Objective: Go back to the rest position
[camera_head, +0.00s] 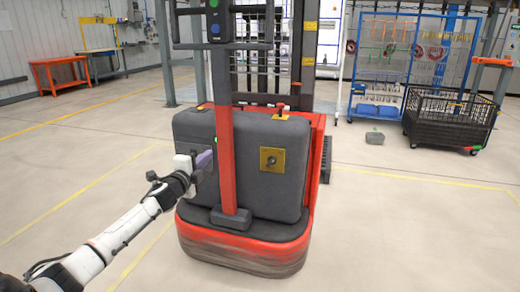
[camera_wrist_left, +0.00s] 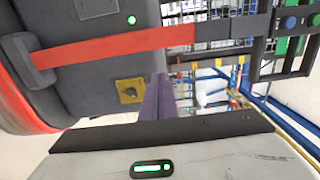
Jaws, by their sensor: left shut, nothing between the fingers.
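My left arm reaches in from the lower left in the head view. My left gripper (camera_head: 205,160) is shut and empty, its purple fingers together beside the red post (camera_head: 226,150) of a grey and red machine (camera_head: 185,130). In the left wrist view the shut fingers (camera_wrist_left: 158,100) point towards the machine's grey body, near a gold plate with a dark knob (camera_wrist_left: 130,91). I cannot tell whether the fingertips touch the machine. My right gripper is in neither view.
A button box (camera_head: 220,18) tops the red post. A black mesh crate (camera_head: 450,118) and a blue tool rack (camera_head: 405,62) stand at the right. An orange bench (camera_head: 60,65) is far left. The left floor is clear.

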